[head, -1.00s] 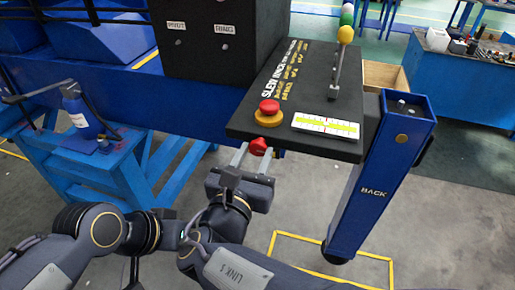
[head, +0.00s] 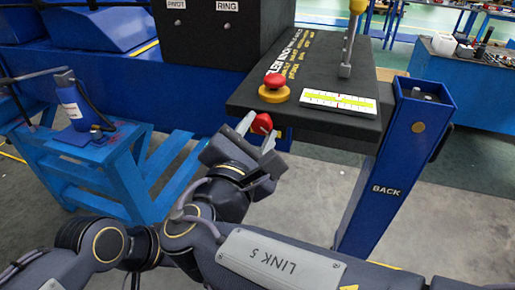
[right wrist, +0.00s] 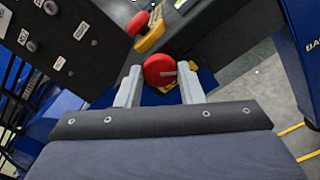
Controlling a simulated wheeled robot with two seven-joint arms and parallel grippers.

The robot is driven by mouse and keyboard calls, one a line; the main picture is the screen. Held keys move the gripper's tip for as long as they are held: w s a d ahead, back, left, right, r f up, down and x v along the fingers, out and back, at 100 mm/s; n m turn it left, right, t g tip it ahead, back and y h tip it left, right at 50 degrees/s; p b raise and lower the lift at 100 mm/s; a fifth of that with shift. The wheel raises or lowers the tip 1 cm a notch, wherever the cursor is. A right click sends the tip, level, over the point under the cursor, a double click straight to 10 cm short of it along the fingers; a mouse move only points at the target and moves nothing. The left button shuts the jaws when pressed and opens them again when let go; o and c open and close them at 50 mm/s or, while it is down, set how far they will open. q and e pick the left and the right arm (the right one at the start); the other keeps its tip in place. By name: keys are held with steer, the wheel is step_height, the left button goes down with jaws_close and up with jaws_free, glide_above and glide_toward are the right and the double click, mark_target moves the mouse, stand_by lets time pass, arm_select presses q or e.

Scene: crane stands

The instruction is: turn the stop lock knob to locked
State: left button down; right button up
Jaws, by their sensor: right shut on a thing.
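The stop lock knob (head: 262,123) is red and sits under the front edge of the dark control panel (head: 330,130). In the right wrist view the knob (right wrist: 160,68) shows its round red face with a short pale mark, with a bit of yellow beside it. My right gripper (head: 259,128) is shut on this knob, one finger on each side. The two fingers also show around it in the right wrist view (right wrist: 159,80). Whether the knob is at its locked mark cannot be read. My left gripper is not in view.
A red mushroom button on a yellow base (head: 274,88) stands on the panel just above the knob. A level gauge (head: 338,102) and a lever (head: 348,50) are to its right. A blue post (head: 400,150) marked BACK stands right. A blue stand with a bottle (head: 80,110) is left.

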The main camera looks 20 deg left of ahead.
steer(key=m+b, duration=0.2)
steer(key=b, duration=0.1)
steer(key=m+b, duration=0.6)
steer(key=shift+f+b, duration=0.3)
steer(key=shift+b, duration=0.1)
steer(key=shift+r+m+b, duration=0.2)
steer(key=shift+m+b, duration=0.95)
steer(key=shift+m, duration=0.05)
steer(key=o, duration=0.9)
steer(key=shift+r, duration=0.1)
steer(key=shift+o, duration=0.2)
steer(key=s, duration=0.7)
steer(key=shift+s, duration=0.4)
steer(key=shift+a, duration=0.1)
